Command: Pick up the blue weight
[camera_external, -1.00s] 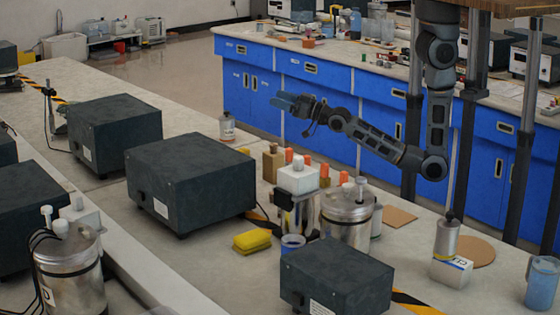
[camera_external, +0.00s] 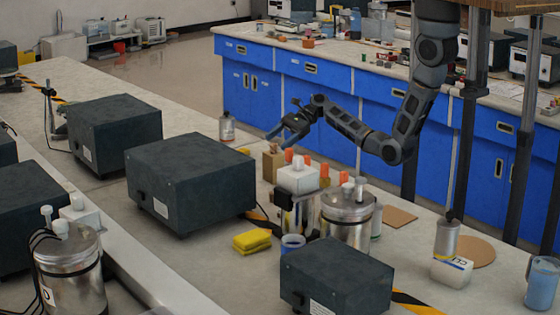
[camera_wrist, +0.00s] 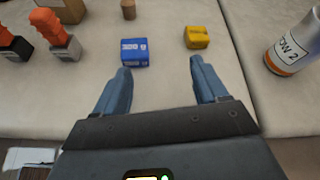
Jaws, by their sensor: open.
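The blue weight (camera_wrist: 134,52) is a small blue block with pale markings on its near face. In the wrist view it rests on the pale worktop, just beyond my left fingertip. My gripper (camera_wrist: 160,67) is open and empty, its two blue-grey fingers spread apart. The weight lies left of the middle of the gap, ahead of the tips. In the external view my gripper (camera_external: 282,121) is above the far edge of the near bench; I cannot make out the blue weight there.
A yellow block (camera_wrist: 197,37) sits right of the blue weight. A labelled bottle (camera_wrist: 291,50) stands at the far right. Orange-topped items (camera_wrist: 57,34) and a small brown cylinder (camera_wrist: 128,9) stand at left and behind. A large dark box (camera_external: 190,182) is nearby on the bench.

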